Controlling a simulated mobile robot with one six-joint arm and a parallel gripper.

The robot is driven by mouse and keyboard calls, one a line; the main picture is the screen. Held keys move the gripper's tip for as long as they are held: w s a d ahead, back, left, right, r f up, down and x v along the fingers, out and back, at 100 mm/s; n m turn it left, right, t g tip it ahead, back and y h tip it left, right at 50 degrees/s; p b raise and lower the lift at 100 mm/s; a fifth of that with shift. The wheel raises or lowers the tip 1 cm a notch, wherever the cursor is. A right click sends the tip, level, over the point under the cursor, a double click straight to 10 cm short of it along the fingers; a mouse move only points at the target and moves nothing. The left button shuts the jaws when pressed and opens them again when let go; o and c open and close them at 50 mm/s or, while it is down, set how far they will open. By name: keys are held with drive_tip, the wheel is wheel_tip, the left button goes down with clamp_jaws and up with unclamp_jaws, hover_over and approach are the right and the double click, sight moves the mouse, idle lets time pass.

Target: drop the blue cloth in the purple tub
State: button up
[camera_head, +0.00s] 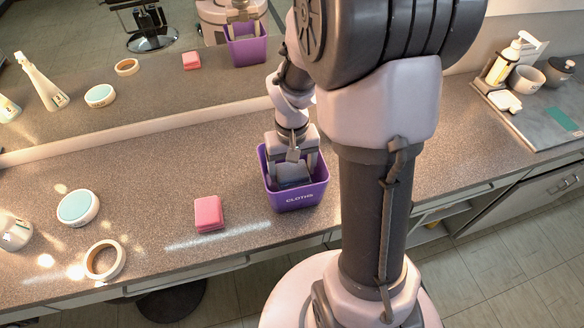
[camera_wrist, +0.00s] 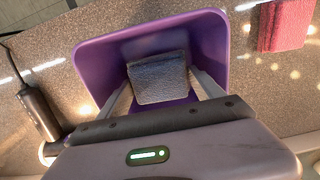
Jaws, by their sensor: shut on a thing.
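The purple tub (camera_head: 298,196) stands on the speckled counter, with lettering on its front that looks like "CLOTHS". It also shows in the wrist view (camera_wrist: 95,58), seen from above. My gripper (camera_head: 290,172) points down into the tub's opening. Its two fingers (camera_wrist: 165,82) are shut on the folded blue cloth (camera_wrist: 158,78), which looks grey-blue. The cloth is within the tub's rim, and the purple floor shows below it. I cannot tell whether the cloth touches the floor. In the head view my gripper hides part of the cloth.
A pink folded cloth (camera_head: 208,213) lies left of the tub. A tray (camera_head: 545,115) with a pump bottle and cups is at right. A mirror (camera_head: 160,75) behind reflects these things.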

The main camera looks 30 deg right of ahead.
sight(292, 170)
drive_tip(key=shift+f, duration=0.3)
drive_tip(key=o, duration=0.9)
drive_tip(key=shift+o, duration=0.2)
drive_tip(key=shift+r, duration=0.15)
wheel_tip(292, 170, up, 13)
drive_tip(key=p, duration=0.7)
drive_tip(key=s+a+r+t+y, duration=0.2)
drive_tip(key=s+a+r+t, duration=0.3)
drive_tip(key=s+a+r, duration=0.6)
drive_tip(key=a+r, duration=0.2)
drive_tip(key=a, duration=0.1)
drive_tip(key=shift+s+a+m+t, duration=0.2)
drive_tip(key=shift+a+m+t, duration=0.15)
drive_tip(key=shift+m+t, duration=0.05)
